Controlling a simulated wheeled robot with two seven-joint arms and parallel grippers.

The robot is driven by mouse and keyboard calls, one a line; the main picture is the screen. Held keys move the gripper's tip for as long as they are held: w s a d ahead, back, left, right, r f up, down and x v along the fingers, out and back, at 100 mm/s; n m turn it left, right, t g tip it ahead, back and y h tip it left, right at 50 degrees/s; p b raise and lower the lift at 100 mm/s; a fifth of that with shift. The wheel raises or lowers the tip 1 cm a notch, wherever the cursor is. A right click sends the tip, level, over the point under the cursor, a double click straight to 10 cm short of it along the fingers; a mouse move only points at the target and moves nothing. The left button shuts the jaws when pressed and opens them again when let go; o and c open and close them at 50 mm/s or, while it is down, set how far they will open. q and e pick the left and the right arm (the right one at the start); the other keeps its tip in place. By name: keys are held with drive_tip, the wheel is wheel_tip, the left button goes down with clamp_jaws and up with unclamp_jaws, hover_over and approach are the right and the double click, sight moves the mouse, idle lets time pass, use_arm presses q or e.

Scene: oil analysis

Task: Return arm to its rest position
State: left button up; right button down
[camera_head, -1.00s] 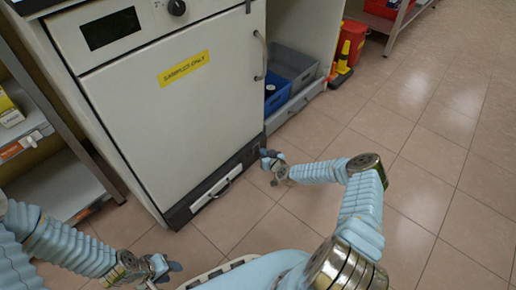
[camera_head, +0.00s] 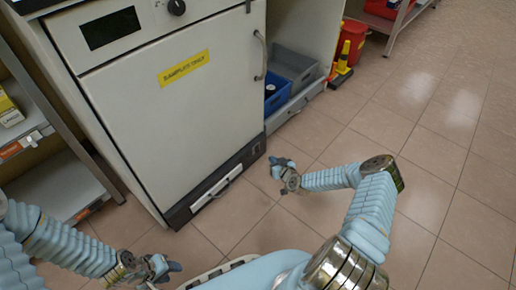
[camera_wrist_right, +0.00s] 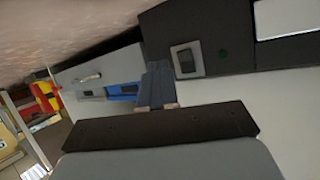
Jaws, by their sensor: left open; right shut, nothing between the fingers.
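My right arm (camera_head: 372,205), in pale blue sleeving, reaches in from the bottom right of the head view and bends at the elbow. Its gripper (camera_head: 278,167) is shut and empty, in front of the cabinet's lower right corner. Its dark fingers (camera_wrist_right: 158,88) lie together in the right wrist view, with nothing seen between them. My left gripper (camera_head: 172,267) is low at the bottom left of the head view, open and empty, above the floor.
A white cabinet (camera_head: 205,110) labelled "SAMPLES ONLY" stands shut. Beside it a compartment holds a blue bin (camera_head: 277,97) and a grey bin (camera_head: 292,68). A shelf rack (camera_head: 62,185) is at the left. The tiled floor (camera_head: 440,110) on the right is clear.

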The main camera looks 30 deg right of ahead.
idle(0.5)
drive_tip(key=s+a+r+g+y+p, duration=0.2)
drive_tip(key=s+a+r, duration=0.15)
drive_tip(key=a, duration=0.45)
drive_tip(key=s+a+r+n+g+y+p, duration=0.1)
drive_tip(key=s+a+r+g+y+p, duration=0.2)
drive_tip(key=a, duration=0.5)
drive_tip(key=s+a+r+g+y+p, duration=0.1)
drive_tip(key=s+a+r+g+p, duration=0.15)
drive_tip(key=s+a, duration=0.4)
drive_tip(key=s+a+r+g+h+p, duration=0.1)
drive_tip(key=s+a+r+g, duration=0.1)
drive_tip(key=s+r, duration=0.2)
drive_tip(key=s+a+r+m+g+h+p, duration=0.1)
drive_tip(key=s+r, duration=0.4)
drive_tip(key=s, duration=0.6)
drive_tip(key=shift+s+a+r+m+g+p, duration=0.25)
drive_tip(key=shift+a+g+p, duration=0.3)
drive_tip(key=shift+g, duration=0.5)
drive_tip(key=shift+w+f, duration=0.1)
